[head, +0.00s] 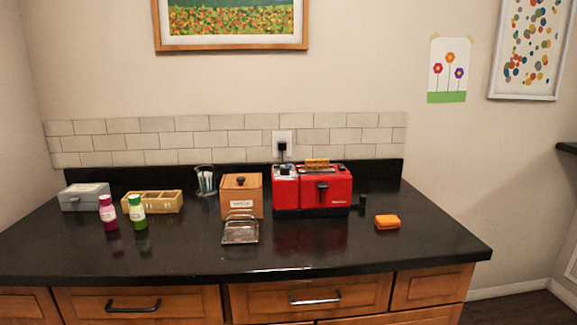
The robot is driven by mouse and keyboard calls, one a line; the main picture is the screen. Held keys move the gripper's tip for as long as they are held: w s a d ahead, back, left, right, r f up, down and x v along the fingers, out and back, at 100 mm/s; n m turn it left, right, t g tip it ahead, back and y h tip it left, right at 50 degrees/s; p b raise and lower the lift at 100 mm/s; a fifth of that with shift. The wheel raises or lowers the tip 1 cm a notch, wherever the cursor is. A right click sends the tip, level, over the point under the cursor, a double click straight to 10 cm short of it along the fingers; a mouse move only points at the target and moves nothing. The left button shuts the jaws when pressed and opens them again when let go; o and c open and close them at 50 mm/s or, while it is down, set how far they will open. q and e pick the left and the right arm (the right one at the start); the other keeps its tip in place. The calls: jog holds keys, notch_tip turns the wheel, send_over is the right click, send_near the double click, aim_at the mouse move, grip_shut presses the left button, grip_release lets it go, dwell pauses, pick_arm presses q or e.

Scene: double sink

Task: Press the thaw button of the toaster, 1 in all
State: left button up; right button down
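The red toaster (325,188) stands on the dark countertop, right of the middle, against the low backsplash. A dark lever shows on its front, and something golden-brown sticks up from its top slot. A red block with a dark and pale top (286,172) forms its left part. Small controls are too small to tell apart, so I cannot make out which is the thaw button. Neither my left nor my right gripper shows in the head view.
A wooden box (242,195) and a wire rack (240,231) stand left of the toaster. An orange sponge (387,222) lies to its right. Two bottles (107,212), a tan divided tray (160,202) and a grey box (84,197) are at left. The front counter is mostly clear.

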dwell(0.9)
pick_arm(q)
jog(key=c, duration=0.4)
jog(key=shift+c, duration=0.4)
